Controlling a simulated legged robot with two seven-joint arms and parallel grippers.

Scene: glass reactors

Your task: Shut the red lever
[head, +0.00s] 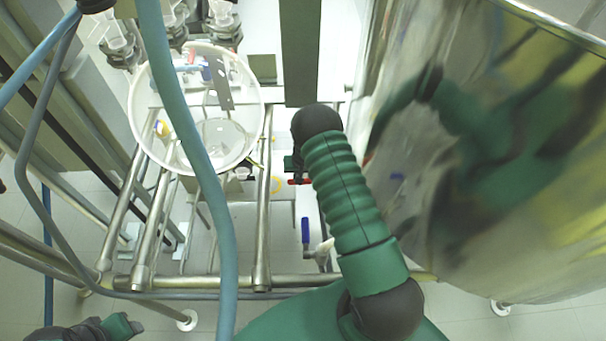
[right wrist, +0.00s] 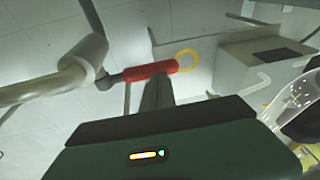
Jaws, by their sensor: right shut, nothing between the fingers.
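The red lever (head: 299,182) shows as a small red bar beside my right forearm in the head view. In the right wrist view the red lever (right wrist: 150,71) lies roughly crosswise, with a dark stem at its left end leading to a pale pipe fitting (right wrist: 87,55). My right gripper (right wrist: 157,92) is shut and empty, its dark fingers pointing at the lever and overlapping its lower edge in the picture. I cannot tell whether they touch. In the head view my arm mostly hides this gripper. My left gripper (head: 122,325) is at the bottom left, far from the lever, its fingers unclear.
A large shiny metal vessel (head: 480,150) fills the right side, close to my right arm. A round glass vessel (head: 197,110) stands in a metal pipe frame (head: 262,220) at the left. A blue hose (head: 190,140) crosses in front. A blue-handled valve (head: 305,230) sits below the red lever.

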